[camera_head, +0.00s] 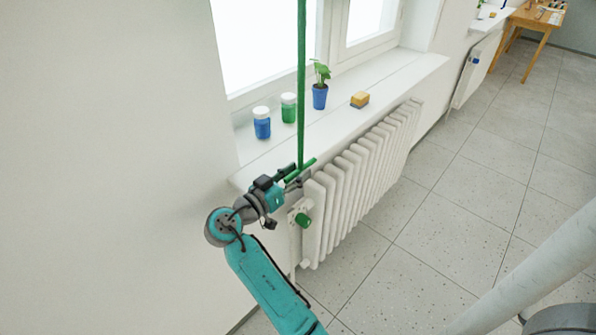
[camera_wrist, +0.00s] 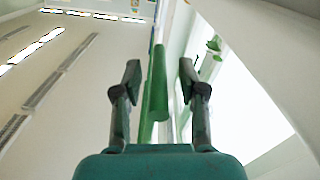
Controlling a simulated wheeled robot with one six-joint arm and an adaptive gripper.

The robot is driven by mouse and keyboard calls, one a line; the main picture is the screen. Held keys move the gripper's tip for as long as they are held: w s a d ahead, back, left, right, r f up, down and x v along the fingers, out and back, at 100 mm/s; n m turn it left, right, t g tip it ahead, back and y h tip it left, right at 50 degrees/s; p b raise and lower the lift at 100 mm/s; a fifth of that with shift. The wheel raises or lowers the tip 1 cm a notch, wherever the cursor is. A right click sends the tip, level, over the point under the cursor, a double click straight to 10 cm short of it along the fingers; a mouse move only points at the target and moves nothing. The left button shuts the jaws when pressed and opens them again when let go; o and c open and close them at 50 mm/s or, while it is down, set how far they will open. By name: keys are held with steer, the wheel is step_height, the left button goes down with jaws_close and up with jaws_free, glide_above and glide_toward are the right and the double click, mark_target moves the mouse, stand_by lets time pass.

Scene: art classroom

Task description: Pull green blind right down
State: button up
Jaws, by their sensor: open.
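A long green pull (camera_head: 301,80) hangs straight down in front of the window in the head view. A short green crossbar (camera_head: 308,165) is at its lower end, just in front of the sill edge. The blind's cloth is not in view. My gripper (camera_head: 291,176) is at the crossbar, above the near end of the radiator. In the wrist view my gripper (camera_wrist: 160,70) is open, with one finger on each side of the green bar (camera_wrist: 157,90). Gaps show between the bar and both fingers.
A white radiator (camera_head: 365,170) with a green knob (camera_head: 303,220) stands below. Open floor lies to the right.

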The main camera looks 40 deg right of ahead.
steer(key=a, duration=1.1)
steer(key=shift+s, duration=0.2)
steer(key=shift+a+n, duration=0.1)
steer(key=shift+n, duration=0.2)
